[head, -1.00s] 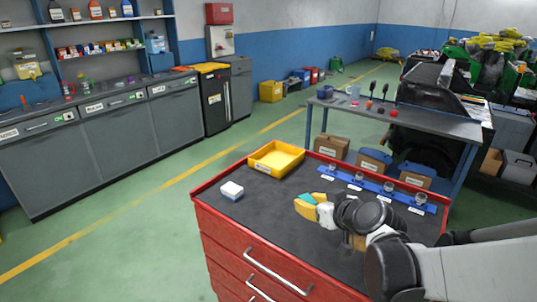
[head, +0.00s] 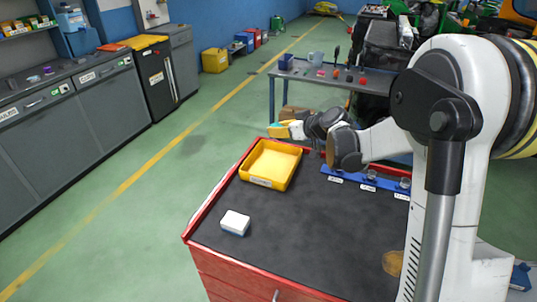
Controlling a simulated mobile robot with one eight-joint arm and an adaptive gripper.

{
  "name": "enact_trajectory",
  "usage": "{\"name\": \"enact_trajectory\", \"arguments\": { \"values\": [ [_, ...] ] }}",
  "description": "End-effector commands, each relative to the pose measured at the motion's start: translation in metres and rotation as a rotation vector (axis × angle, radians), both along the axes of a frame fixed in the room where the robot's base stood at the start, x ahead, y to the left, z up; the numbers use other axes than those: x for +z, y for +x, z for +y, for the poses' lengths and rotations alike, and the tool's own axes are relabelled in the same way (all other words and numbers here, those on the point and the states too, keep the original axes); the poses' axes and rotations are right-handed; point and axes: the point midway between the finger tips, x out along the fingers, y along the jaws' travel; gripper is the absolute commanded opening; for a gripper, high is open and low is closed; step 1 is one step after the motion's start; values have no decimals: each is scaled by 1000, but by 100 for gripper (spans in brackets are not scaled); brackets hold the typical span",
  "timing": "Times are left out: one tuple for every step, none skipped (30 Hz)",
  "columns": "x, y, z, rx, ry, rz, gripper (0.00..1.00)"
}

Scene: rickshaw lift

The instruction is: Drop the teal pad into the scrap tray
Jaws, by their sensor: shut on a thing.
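The yellow scrap tray (head: 263,180) sits at the far left corner of the red cabinet's dark top, with a label on its front wall; its inside looks empty. My gripper (head: 278,130), with yellow fingers, is shut on the teal pad (head: 276,125). Only a small bit of the pad shows between the fingers.
A white and blue block (head: 235,222) lies on the cabinet top, nearer than the tray. A blue rail (head: 352,181) with several labelled round parts is at the right. A grey workbench (head: 320,76) stands behind. The middle of the top (head: 310,230) is clear.

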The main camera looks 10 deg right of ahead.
Motion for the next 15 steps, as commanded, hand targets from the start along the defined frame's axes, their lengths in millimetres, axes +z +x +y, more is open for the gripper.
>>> {"name": "enact_trajectory", "arguments": {
  "values": [
    [0,2,0,2,0,0,0],
    [0,4,0,4,1,-1,0],
    [-1,5,0,6,0,-1,0],
    [-2,5,0,6,0,-1,0],
    [-4,5,0,6,0,-1,0],
    [-6,5,0,6,0,-1,0],
    [-9,5,0,6,0,-1,0],
    [-11,5,0,6,0,-1,0],
    [-15,5,0,6,0,-1,0],
    [-19,5,0,6,0,-1,0],
    [-22,5,0,6,0,-1,0],
    [-27,5,0,6,0,-1,0],
    [-31,5,0,6,0,-1,0],
    [-35,5,0,6,0,-1,0],
    [-41,5,0,6,0,-1,0]
  ]
}}
